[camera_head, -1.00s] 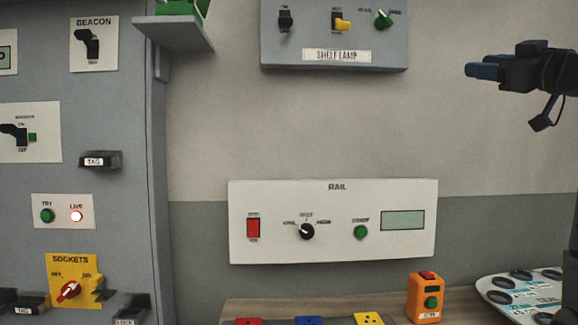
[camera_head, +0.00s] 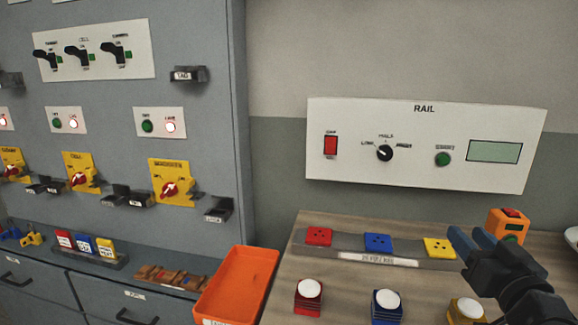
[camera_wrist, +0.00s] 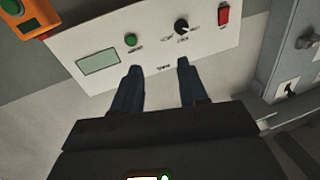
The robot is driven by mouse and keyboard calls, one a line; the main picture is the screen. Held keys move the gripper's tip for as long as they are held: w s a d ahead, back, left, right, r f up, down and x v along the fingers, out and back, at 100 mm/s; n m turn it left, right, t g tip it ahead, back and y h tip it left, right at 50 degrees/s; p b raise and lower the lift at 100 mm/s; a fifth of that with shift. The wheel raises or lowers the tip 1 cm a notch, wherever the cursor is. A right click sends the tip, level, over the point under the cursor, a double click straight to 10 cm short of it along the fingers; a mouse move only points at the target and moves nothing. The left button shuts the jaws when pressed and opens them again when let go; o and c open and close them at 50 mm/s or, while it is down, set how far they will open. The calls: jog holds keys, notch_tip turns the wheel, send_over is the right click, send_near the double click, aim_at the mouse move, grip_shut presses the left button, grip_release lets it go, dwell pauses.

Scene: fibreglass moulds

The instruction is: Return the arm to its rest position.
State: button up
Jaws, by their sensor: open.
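My gripper (camera_head: 472,246) is at the lower right of the head view, in front of the wooden bench and near the yellow socket block. In the wrist view its two dark fingers (camera_wrist: 158,80) stand apart with nothing between them. They point toward the white RAIL panel (camera_wrist: 150,40). In the head view the RAIL panel (camera_head: 425,150) hangs on the wall, with a red switch, a black knob, a green button and a small display. The rest of my arm is mostly out of view.
The wooden bench (camera_head: 290,270) carries red, blue and yellow socket blocks (camera_head: 378,243), several white-topped pieces (camera_head: 387,302) and an orange box (camera_head: 508,226). An orange tray (camera_head: 240,280) lies to the left. A grey cabinet (camera_head: 200,40) with switches and yellow lockout plates fills the left side.

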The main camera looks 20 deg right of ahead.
jog(key=s+a+f+n+g+y, duration=0.1)
jog(key=s+a+f+y, duration=0.1)
jog(key=s+a+f, duration=1.2)
jog(key=s+a+r+n+y, duration=0.1)
jog(key=s+a, duration=0.3)
jog(key=s, duration=0.5)
jog(key=s+a+r+n+g+y, duration=0.1)
jog(key=s+a+n+y, duration=0.2)
jog(key=s, duration=0.6)
jog(key=a, duration=0.2)
jog(key=shift+a+r, duration=0.3)
jog(key=shift+r, duration=0.1)
jog(key=shift+c, duration=0.2)
